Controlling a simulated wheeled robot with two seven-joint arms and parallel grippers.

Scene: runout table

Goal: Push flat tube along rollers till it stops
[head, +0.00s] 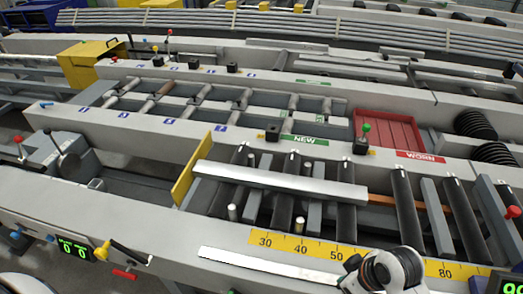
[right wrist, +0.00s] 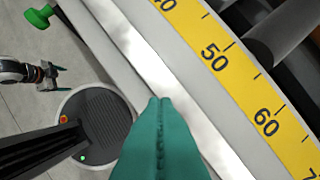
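The flat tube (head: 280,184), a long silver bar, lies across the dark rollers (head: 403,200) in the head view. Its left end is at or very close to the yellow plate (head: 190,172); I cannot tell whether they touch. My right gripper (right wrist: 160,101) is shut and empty in the right wrist view, over the front rail beside the yellow scale. The tube is outside that view. In the head view my right wrist shows at the bottom, in front of the scale. My left gripper (right wrist: 50,76) shows small at the left of the right wrist view, its finger gap unclear.
The yellow scale (head: 300,246) runs along the front rail (head: 130,215). Short upright pins (head: 232,212) stand among the rollers. Behind are a NEW label (head: 304,140), a red WORN tray (head: 386,132) and small levers (head: 362,143).

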